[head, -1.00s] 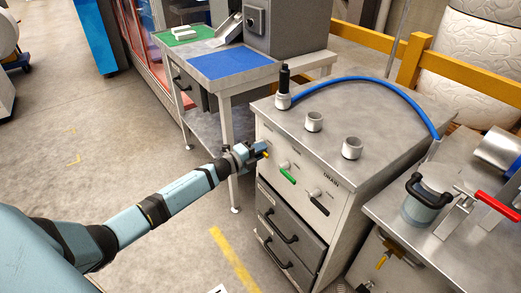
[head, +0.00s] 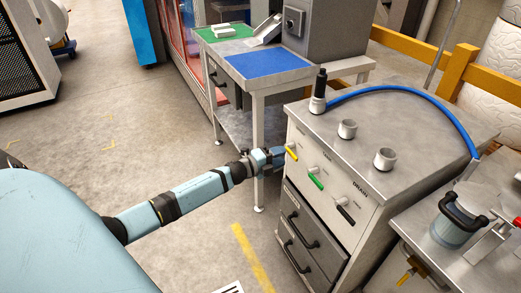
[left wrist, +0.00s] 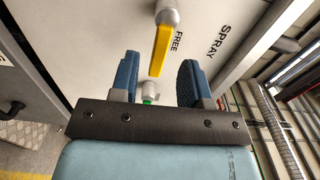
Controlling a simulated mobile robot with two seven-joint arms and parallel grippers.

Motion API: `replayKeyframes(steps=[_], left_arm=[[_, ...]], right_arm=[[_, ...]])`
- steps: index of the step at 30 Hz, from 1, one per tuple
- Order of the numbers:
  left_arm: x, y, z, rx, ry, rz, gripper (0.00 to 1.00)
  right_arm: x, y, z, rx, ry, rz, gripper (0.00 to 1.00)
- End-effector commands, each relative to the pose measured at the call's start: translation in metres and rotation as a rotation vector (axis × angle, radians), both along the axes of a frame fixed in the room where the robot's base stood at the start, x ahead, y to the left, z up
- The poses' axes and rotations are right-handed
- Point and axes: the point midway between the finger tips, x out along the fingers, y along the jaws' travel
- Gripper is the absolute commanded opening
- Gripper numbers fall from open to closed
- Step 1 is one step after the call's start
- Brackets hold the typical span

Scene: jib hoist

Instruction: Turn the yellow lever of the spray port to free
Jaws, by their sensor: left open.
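The yellow lever (head: 291,153) of the spray port is at the upper left of the cabinet's white front panel. In the left wrist view the yellow lever (left wrist: 161,48) runs from its grey valve body towards my gripper, alongside the word FREE; the word SPRAY is further right. My left gripper (head: 283,154) is just left of the lever, facing the panel. In the left wrist view its blue fingers (left wrist: 158,72) are apart, with the lever's free end in the gap between them and no clear contact. My right gripper is not in view.
A green lever (head: 315,181) and a black lever (head: 345,214) sit on the same panel, lower right. Cup-like ports (head: 347,129) and a blue hose (head: 405,90) are on the cabinet top. A workbench (head: 258,84) stands behind. The floor (head: 130,150) at left is clear.

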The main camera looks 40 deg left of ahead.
Motion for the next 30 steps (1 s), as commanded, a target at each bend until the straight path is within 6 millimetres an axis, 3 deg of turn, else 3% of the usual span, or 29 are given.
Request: replayKeyframes(steps=[6,12,18,30], left_arm=[[-0.048,0.020,0.000,0.000,0.002,0.000,0.43],[-0.076,0.032,0.000,0.001,0.002,0.001,0.43],[-0.086,0.036,0.001,0.000,0.000,0.000,0.43],[-0.086,0.036,0.001,0.000,0.000,0.000,0.43]], right_arm=[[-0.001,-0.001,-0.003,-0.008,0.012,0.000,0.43],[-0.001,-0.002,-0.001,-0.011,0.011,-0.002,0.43],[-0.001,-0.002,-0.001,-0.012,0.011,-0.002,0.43],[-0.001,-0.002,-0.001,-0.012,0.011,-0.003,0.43]])
